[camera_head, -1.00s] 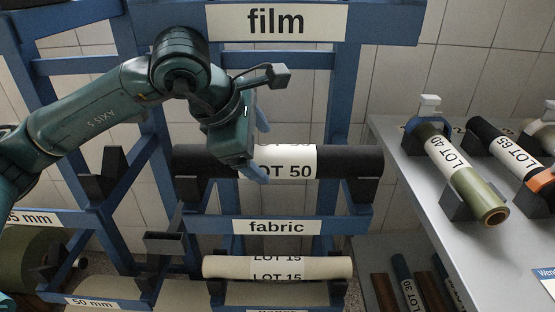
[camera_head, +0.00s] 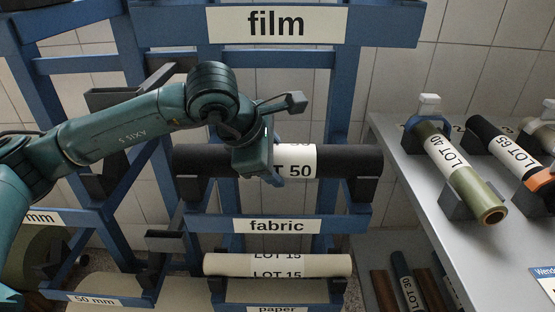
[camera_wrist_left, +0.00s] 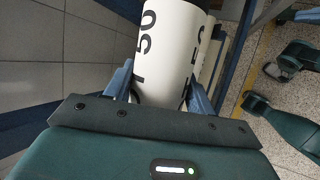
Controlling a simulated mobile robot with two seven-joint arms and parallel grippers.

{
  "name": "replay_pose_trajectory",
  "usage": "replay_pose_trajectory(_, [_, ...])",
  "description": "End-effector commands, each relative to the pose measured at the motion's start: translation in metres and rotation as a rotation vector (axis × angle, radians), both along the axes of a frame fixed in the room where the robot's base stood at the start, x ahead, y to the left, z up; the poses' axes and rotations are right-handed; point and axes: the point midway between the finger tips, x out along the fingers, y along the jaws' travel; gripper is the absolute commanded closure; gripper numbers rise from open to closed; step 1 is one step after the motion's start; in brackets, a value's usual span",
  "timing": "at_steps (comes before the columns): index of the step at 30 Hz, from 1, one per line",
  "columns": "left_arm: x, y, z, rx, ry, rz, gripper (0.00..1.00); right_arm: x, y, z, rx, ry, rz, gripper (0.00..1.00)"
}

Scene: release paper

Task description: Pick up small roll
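A dark roll (camera_head: 335,162) with a white LOT 50 label lies level in holders on the blue rack, above the fabric sign. My left gripper (camera_head: 276,158) is at its label, with one finger above the roll and one below. In the left wrist view the white label (camera_wrist_left: 165,50) fills the space between the two blue fingers (camera_wrist_left: 160,88). The fingers look spread, with a small gap at the left one; firm contact does not show.
A cream LOT 15 roll (camera_head: 225,265) lies lower, below the fabric sign (camera_head: 275,226). The film sign (camera_head: 277,23) is above. A grey shelf (camera_head: 420,185) at the right holds an olive LOT 40 roll (camera_head: 462,180) and a dark LOT 65 roll (camera_head: 487,137).

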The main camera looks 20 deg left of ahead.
Motion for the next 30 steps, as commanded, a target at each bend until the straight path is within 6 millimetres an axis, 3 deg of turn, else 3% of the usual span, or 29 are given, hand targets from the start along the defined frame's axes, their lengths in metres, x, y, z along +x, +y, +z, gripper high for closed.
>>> replay_pose_trajectory(12, [0.000,0.000,0.001,-0.002,-0.002,0.000,0.80,0.001,0.000,0.002,0.002,-0.004,0.000,1.00])
replay_pose_trajectory(23, [0.001,0.000,0.007,-0.002,-0.004,0.000,0.80,0.001,0.000,0.002,0.002,-0.005,0.001,1.00])
replay_pose_trajectory(30, [0.001,-0.001,0.035,-0.003,-0.008,0.001,0.80,0.001,0.001,-0.002,0.009,-0.004,0.000,1.00])
